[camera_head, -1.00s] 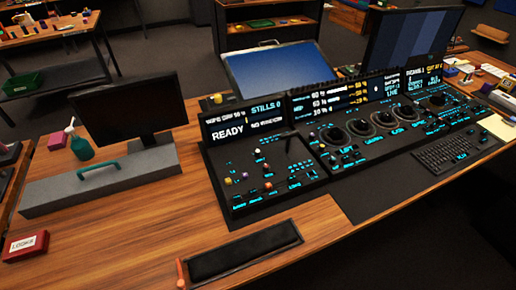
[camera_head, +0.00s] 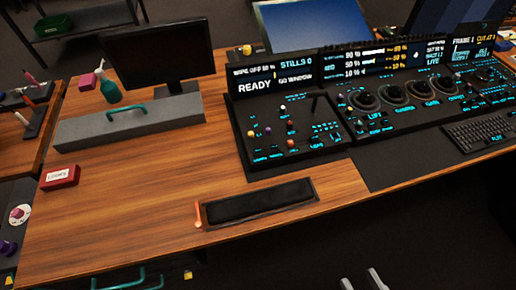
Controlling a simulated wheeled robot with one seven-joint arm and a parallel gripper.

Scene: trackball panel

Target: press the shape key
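The black control panel (camera_head: 290,128) stands on the wooden desk, with several small coloured keys and glowing cyan labels on its left section. The labels are too small to read, so I cannot tell which one is the shape key. A screen above this section (camera_head: 270,77) reads "READY". My gripper (camera_head: 361,279) shows at the bottom edge as two pale fingertips with a gap between them. It looks open and empty, and it is well in front of and below the panel, touching nothing visible.
A black padded rest (camera_head: 262,202) with an orange lever (camera_head: 199,214) lies in front of the panel. A keyboard (camera_head: 482,131) is at the right. A grey block with a teal handle (camera_head: 130,122), a monitor (camera_head: 158,52), a spray bottle (camera_head: 108,88) and a red box (camera_head: 60,176) stand left.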

